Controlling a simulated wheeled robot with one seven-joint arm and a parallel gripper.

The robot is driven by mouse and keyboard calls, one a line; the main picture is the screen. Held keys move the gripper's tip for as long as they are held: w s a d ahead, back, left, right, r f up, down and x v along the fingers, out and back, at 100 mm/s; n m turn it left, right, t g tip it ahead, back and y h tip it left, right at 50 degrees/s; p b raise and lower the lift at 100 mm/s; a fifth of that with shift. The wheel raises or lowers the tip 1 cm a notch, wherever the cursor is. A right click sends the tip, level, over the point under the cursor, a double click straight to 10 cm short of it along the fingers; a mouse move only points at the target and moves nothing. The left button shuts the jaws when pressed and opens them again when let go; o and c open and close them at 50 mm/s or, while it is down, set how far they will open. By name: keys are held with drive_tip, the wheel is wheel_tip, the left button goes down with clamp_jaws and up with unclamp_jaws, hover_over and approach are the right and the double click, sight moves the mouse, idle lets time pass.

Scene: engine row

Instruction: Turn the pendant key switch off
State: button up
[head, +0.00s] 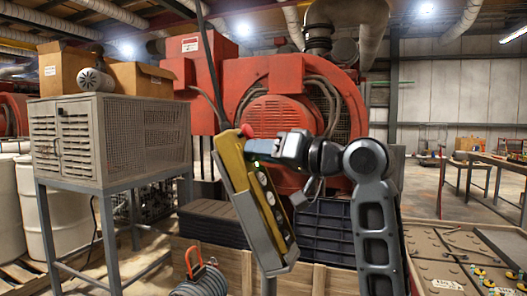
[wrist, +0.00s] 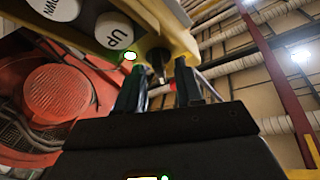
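The pendant (head: 252,200) is a long yellow and grey control box hanging tilted from a cable, with a red button (head: 247,131) at its top. In the wrist view, its yellow edge (wrist: 183,42) and white UP button (wrist: 117,36) show at the top, beside a lit green light (wrist: 130,56). A small dark key switch (wrist: 157,66) sticks out from the yellow end. My gripper (head: 252,159) is at the pendant's upper part. In the wrist view, its two dark fingers (wrist: 159,84) stand apart on either side of the key, with gaps visible. Which way the key is turned is unclear.
A large red engine (head: 285,95) stands behind the pendant. Dark stacked crates (head: 325,225) and a wooden crate (head: 240,268) are below it. A grey cabinet (head: 110,140) on a stand is at left. A panel table (head: 450,255) is at right, with open floor beyond.

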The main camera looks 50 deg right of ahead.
clamp_jaws()
idle(0.3)
drive_tip(key=shift+f+n+b, duration=0.1)
drive_tip(key=shift+n+b, duration=0.25)
drive_tip(key=shift+n, duration=0.05)
drive_tip(key=shift+d+f+n+y+b, duration=0.1)
drive_tip(key=shift+f+n+y+b, duration=0.05)
drive_tip(key=shift+n+y+b, duration=0.8)
drive_tip(key=n+y+b, duration=0.2)
drive_tip(key=n+b, duration=0.1)
drive_tip(key=n, duration=0.2)
drive_tip(key=shift+d+b, duration=0.1)
drive_tip(key=shift+b, duration=0.3)
drive_tip(key=n+y+b, duration=0.1)
drive_tip(key=n, duration=0.1)
drive_tip(key=n+g+y+b, duration=0.1)
drive_tip(key=n+b, duration=0.1)
drive_tip(key=n, duration=0.1)
drive_tip(key=shift+w+d+y, duration=0.1)
drive_tip(key=shift+y, duration=0.15)
drive_tip(key=shift+n+g+y+b, duration=0.7)
drive_tip(key=shift+n+y+b, duration=0.1)
drive_tip(key=shift+n, duration=0.75)
drive_tip(key=shift+r+n, duration=0.2)
drive_tip(key=shift+n, duration=0.2)
